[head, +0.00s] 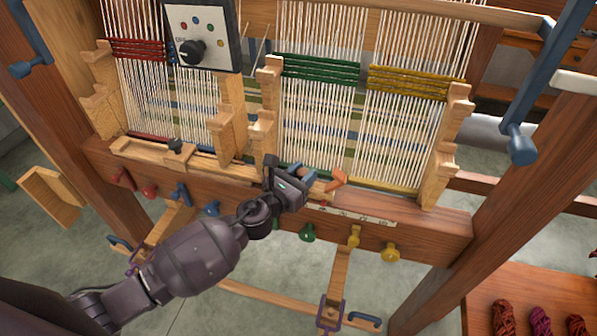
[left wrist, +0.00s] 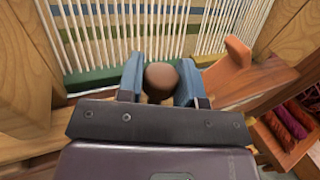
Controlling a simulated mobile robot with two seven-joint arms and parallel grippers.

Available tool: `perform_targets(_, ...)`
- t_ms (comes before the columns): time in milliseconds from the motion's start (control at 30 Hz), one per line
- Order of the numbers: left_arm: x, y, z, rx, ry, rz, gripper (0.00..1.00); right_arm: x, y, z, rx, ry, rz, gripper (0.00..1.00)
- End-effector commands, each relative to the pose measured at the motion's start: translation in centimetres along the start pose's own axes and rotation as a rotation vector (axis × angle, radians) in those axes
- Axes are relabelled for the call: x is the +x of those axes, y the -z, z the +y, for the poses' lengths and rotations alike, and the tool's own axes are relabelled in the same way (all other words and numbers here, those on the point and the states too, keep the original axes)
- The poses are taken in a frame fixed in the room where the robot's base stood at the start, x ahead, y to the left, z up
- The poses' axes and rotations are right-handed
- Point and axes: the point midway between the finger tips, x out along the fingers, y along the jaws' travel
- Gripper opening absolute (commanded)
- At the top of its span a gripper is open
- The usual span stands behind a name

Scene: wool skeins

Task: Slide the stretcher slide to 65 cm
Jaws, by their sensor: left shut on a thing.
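My left gripper (head: 303,173) reaches the loom's front beam from the left. In the left wrist view its two blue fingers (left wrist: 160,84) close around a round brown knob (left wrist: 162,77), which I take for the grip of the stretcher slide. An orange piece (head: 336,181) stands just right of the fingers; it also shows in the left wrist view (left wrist: 232,70). A pale scale strip (head: 365,215) runs along the beam to the right of the gripper. Its figures are too small to read, and the gripper hides part of the slide. My right gripper is not in view.
Upright wooden posts (head: 447,145) and warp threads (head: 318,125) stand behind the gripper. Coloured pegs, such as a green one (head: 307,233) and a yellow one (head: 390,252), stick out below the beam. A control box (head: 203,37) is at the upper left.

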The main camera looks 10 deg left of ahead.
Motion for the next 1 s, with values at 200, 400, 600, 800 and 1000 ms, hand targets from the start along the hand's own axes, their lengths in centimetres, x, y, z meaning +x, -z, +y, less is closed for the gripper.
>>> perform_targets(200,0.0,0.0,0.0,0.0,-0.001,0.0,0.43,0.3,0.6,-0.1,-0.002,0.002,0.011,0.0)
perform_targets(400,-0.2,0.0,0.0,0.0,-0.001,0.0,0.43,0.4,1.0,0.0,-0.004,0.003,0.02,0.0)
perform_targets(600,-2.5,0.1,0.1,0.0,-0.001,0.002,0.43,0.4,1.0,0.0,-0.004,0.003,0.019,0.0)
perform_targets(800,-6.3,0.1,0.0,0.0,-0.001,0.002,0.43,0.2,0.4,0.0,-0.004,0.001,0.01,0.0)
perform_targets(1000,-9.3,0.2,0.0,0.0,-0.001,0.002,0.43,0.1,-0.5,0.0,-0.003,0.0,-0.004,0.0)
